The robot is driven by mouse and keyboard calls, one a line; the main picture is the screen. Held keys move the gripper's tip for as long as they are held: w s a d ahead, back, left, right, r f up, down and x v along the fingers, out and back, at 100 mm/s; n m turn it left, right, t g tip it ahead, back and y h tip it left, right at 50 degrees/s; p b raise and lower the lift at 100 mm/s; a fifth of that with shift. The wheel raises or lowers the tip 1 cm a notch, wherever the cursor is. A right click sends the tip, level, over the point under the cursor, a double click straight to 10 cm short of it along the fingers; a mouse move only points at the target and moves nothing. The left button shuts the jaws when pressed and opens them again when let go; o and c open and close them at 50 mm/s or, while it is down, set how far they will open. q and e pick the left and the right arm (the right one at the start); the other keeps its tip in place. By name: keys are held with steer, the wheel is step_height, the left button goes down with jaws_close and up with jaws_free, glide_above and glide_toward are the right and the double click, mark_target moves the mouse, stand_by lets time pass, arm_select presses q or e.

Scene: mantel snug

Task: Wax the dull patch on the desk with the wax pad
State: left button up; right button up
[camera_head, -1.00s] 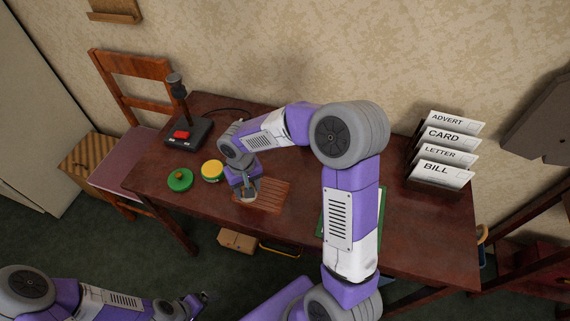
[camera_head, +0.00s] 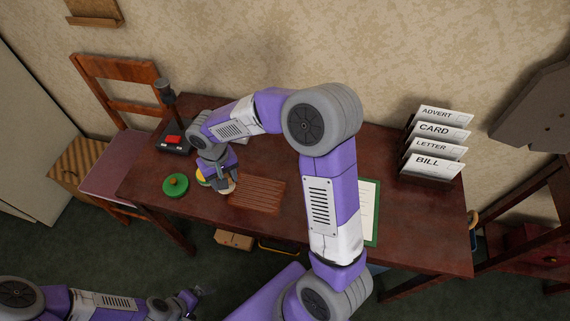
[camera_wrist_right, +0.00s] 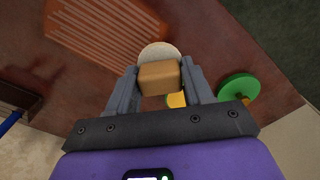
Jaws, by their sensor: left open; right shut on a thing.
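The wax pad has a tan block handle (camera_wrist_right: 158,78) and a round cream pad (camera_head: 229,186). My right gripper (camera_head: 222,183) is shut on the handle and points down at the desk (camera_head: 310,215). Whether the pad touches the wood I cannot tell. The dull patch (camera_head: 257,193) is a paler striped rectangle just right of the pad; it also shows at the top left of the right wrist view (camera_wrist_right: 115,30). My left gripper (camera_head: 200,292) is open and empty, low at the front left, away from the desk.
A yellow tin (camera_head: 201,177) sits close behind and left of the pad, partly hidden by my gripper. A green lid (camera_head: 175,185) lies further left. A joystick (camera_head: 172,138) stands behind. A letter rack (camera_head: 430,170) and a green-edged paper sheet (camera_head: 370,205) are on the right.

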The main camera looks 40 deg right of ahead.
steer(key=shift+r+p, duration=1.25)
steer(key=shift+r, duration=0.65)
steer(key=shift+f, duration=0.1)
